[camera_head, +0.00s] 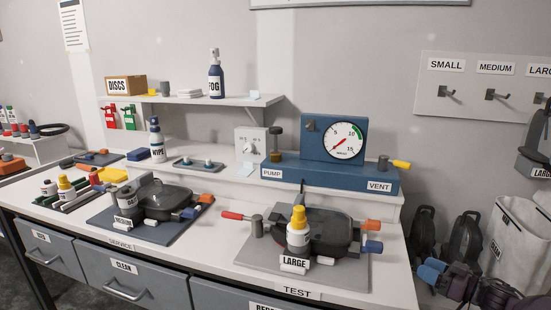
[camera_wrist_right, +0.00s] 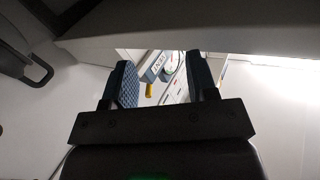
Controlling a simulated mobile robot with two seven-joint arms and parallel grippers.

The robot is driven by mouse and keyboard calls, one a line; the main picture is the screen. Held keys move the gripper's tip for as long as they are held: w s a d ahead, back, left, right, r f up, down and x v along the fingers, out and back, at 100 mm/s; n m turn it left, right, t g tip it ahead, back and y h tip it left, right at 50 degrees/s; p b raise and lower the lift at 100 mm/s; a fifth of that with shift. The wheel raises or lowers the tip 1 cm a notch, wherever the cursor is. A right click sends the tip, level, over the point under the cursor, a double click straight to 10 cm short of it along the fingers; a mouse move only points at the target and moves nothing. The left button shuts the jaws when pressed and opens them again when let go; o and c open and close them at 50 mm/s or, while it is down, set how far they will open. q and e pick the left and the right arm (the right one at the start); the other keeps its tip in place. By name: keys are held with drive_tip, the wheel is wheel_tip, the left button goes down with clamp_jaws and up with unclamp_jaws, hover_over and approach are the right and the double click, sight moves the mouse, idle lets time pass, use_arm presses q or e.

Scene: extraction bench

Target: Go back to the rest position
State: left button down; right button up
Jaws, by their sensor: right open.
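My right gripper (camera_head: 432,270) shows low at the right of the head view, beside the bench's right end and clear of everything on it. In the right wrist view its two fingers (camera_wrist_right: 160,80) stand apart with nothing held between them. Past the fingers, the blue gauge block (camera_wrist_right: 155,68) and its yellow vent handle (camera_wrist_right: 149,90) show at a distance. My left gripper is in neither view.
The bench holds a black LARGE unit (camera_head: 330,232) with a yellow-capped bottle (camera_head: 299,230) on the TEST mat (camera_head: 345,278). A MEDIUM unit (camera_head: 168,200) sits further left. A pale bag (camera_head: 515,232) and black cases (camera_head: 460,232) stand right of the bench near my right arm.

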drive_tip(key=s+f+h, duration=0.4)
drive_tip(key=s+f, duration=0.5)
drive_tip(key=s, duration=0.1)
drive_tip(key=s+d+f+n+g+h, duration=0.15)
drive_tip(key=s+h, duration=0.25)
drive_tip(key=s, duration=1)
drive_tip(key=s+d+f+n+g+h, duration=0.1)
drive_tip(key=s+d+n+g+h, duration=0.2)
drive_tip(key=s, duration=1.1)
drive_tip(key=a+f+m+t, duration=0.1)
drive_tip(key=a+m, duration=0.3)
drive_tip(key=a, duration=0.5)
drive_tip(key=a+f+m+t+h, duration=0.1)
drive_tip(key=a+f+m, duration=0.2)
drive_tip(key=a, duration=0.6)
drive_tip(key=shift+m, duration=1.15)
